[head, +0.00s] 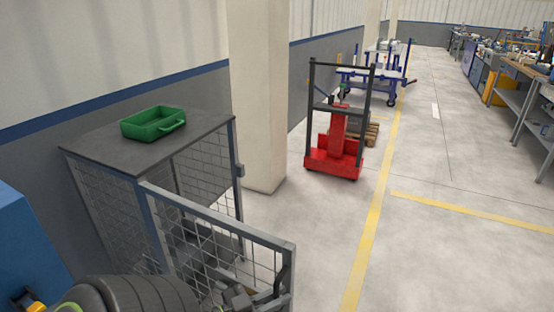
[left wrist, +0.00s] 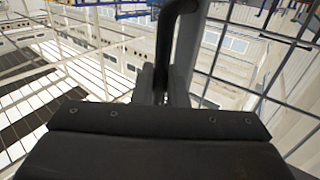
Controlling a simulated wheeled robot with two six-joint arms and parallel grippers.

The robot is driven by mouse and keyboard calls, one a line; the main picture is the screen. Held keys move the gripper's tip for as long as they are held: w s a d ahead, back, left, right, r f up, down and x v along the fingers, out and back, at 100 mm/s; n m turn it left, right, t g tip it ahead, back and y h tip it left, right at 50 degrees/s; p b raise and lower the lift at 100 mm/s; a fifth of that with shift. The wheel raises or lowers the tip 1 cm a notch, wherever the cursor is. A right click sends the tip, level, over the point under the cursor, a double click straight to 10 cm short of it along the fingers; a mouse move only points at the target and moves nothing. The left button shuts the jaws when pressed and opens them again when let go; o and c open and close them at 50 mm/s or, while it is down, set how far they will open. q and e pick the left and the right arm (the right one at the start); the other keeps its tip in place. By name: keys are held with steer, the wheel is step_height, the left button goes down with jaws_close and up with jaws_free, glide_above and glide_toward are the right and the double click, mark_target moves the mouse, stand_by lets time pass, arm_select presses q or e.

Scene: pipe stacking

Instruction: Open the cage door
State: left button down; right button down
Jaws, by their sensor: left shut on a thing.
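The cage (head: 150,225) has grey posts, wire mesh walls and a dark flat top. Its mesh door (head: 215,212) stands swung out from the front opening, its near post side at the left and its free edge to the right. A dark door handle (head: 281,282) is on the free edge. My left gripper (head: 250,296) is at the handle, low in the head view. In the left wrist view the handle (left wrist: 176,30) runs down between the fingers (left wrist: 163,82), which are shut on it. My right gripper is not in view.
A green bin (head: 153,123) sits on the cage top. A pale column (head: 258,95) stands behind the cage. A red lift truck (head: 336,145) stands further back. Floor right of the door is clear, with yellow lines (head: 372,235). Workbenches (head: 510,85) line the far right.

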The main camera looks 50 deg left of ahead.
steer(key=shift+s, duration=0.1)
arm_select(q)
steer(key=c, duration=1.5)
jaws_free()
steer(key=shift+c, duration=0.2)
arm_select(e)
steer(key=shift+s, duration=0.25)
arm_select(q)
steer(key=s+a+p, duration=0.2)
steer(key=s+p, duration=0.1)
steer(key=s, duration=1.4)
steer(key=shift+a, duration=0.2)
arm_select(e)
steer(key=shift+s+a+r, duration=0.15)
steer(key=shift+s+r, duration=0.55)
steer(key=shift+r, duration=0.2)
arm_select(q)
steer(key=shift+s, duration=0.15)
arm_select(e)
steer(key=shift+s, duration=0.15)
